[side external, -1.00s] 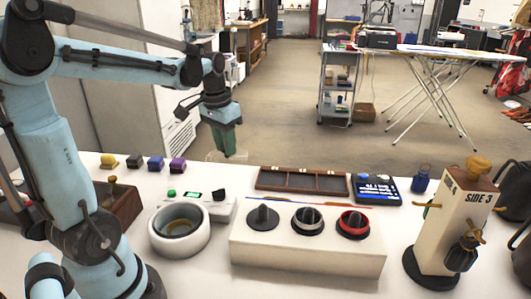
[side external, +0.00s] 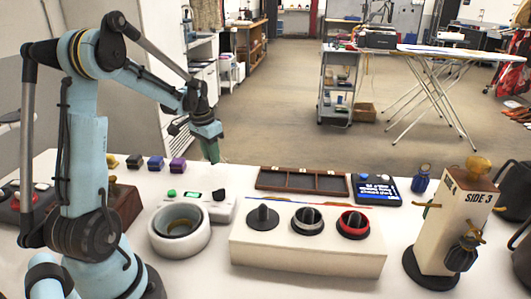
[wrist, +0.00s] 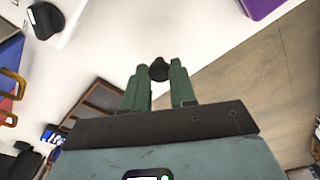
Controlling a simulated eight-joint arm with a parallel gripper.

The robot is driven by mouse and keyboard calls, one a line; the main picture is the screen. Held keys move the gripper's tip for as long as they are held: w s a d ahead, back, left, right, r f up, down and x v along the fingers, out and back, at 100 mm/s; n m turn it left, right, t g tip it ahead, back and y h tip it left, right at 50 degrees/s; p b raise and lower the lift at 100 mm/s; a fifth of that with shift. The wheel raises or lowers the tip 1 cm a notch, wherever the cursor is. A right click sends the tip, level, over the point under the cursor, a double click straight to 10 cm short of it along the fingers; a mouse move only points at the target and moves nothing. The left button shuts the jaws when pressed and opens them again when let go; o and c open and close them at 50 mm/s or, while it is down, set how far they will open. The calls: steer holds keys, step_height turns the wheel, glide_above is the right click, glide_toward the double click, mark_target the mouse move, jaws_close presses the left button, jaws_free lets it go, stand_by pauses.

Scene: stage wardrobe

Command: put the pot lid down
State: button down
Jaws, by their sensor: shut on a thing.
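My gripper (side external: 214,160) hangs over the back edge of the white table. In the wrist view its green fingers (wrist: 159,76) are closed on a small dark round knob (wrist: 159,69), which I take to be the pot lid's knob. The rest of the lid is hard to make out; it seems clear, with only a faint trace below the fingertips in the side view. I cannot tell whether it touches the table. A round white pot-like vessel (side external: 151,236) stands open at the front left, apart from my gripper.
Yellow, blue and purple blocks (side external: 178,165) stand left of my gripper. A white device (side external: 223,212) with a dark knob is in front of it. A brown divided tray (side external: 303,181), a dark-blue screen (side external: 376,190) and a white three-knob box (side external: 305,262) lie to the right.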

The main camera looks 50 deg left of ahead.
mark_target(208, 166)
steer(key=shift+a+f, duration=0.1)
steer(key=shift+f, duration=2)
steer(key=shift+f, duration=0.1)
steer(key=c, duration=0.9)
jaws_free()
step_height(208, 166, up, 12)
steer(key=s, duration=0.2)
steer(key=s+d+t, duration=0.1)
steer(key=d+t, duration=0.1)
steer(key=d, duration=0.7)
steer(key=d+m+t, duration=0.1)
steer(key=d+t, duration=0.1)
steer(key=d, duration=0.7)
steer(key=s+d+m+t, duration=0.1)
steer(key=d, duration=0.9)
steer(key=shift+s+f+t, duration=0.2)
steer(key=shift+s+t, duration=0.1)
steer(key=shift+t, duration=0.1)
